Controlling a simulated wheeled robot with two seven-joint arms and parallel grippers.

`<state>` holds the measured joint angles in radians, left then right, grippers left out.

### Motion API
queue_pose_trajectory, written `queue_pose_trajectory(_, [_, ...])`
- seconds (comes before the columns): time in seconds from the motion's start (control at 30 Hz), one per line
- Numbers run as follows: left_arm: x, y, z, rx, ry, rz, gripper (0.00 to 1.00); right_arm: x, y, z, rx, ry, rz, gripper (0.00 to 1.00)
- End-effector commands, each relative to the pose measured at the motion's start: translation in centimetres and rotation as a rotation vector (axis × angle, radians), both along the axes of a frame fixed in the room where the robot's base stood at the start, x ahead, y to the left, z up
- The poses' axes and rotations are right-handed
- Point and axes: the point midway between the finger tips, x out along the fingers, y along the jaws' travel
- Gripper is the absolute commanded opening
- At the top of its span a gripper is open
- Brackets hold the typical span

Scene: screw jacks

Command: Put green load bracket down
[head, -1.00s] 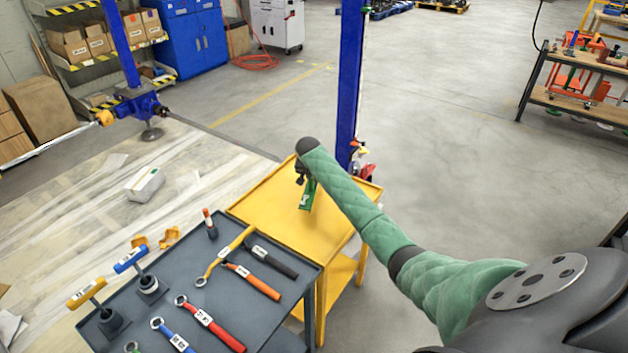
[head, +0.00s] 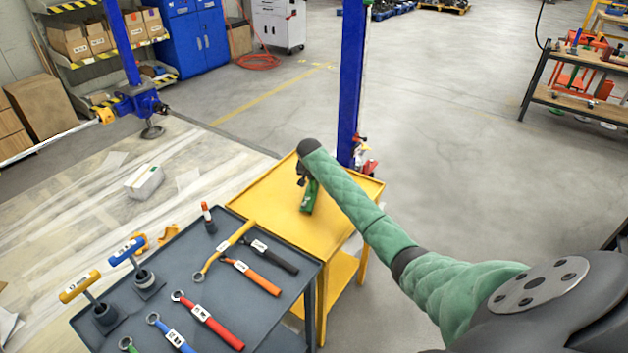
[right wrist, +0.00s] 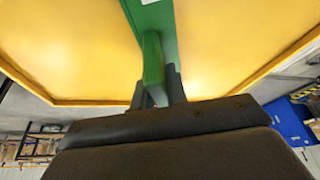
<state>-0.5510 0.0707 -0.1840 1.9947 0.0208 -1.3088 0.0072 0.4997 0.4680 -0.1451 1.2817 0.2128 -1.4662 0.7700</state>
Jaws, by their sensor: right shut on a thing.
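The green load bracket (head: 309,198) is at the yellow table (head: 275,208), over the middle of its top. My right gripper (head: 304,180) is shut on the bracket, partly hidden behind my forearm in the head view. In the right wrist view the two dark fingers (right wrist: 159,88) pinch the bracket's green bar (right wrist: 153,62), with the yellow top beyond it. I cannot tell whether the bracket touches the table top. My left gripper is not in view.
A grey tool cart (head: 195,262) with several wrenches and T-handled tools adjoins the yellow table at the front left. A blue post (head: 351,90) stands behind the table. The yellow top around the bracket is clear.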

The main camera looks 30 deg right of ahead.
Motion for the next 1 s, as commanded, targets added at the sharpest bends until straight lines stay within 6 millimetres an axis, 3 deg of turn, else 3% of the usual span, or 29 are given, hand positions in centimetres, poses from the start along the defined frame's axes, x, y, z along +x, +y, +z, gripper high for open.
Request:
queue_pose_trajectory(0.47, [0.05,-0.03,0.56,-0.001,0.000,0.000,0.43,0.09,-0.02,0.05,0.000,-0.003,0.000,0.00])
queue_pose_trajectory(0.5, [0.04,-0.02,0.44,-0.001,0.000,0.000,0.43,0.01,0.02,-0.23,0.001,-0.001,0.000,0.16])
queue_pose_trajectory(0.6, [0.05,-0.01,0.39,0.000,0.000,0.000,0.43,0.01,0.02,-0.23,0.000,0.000,0.000,0.36])
queue_pose_trajectory(1.0, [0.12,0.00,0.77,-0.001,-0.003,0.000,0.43,-0.02,0.01,0.11,0.000,0.000,-0.001,0.36])
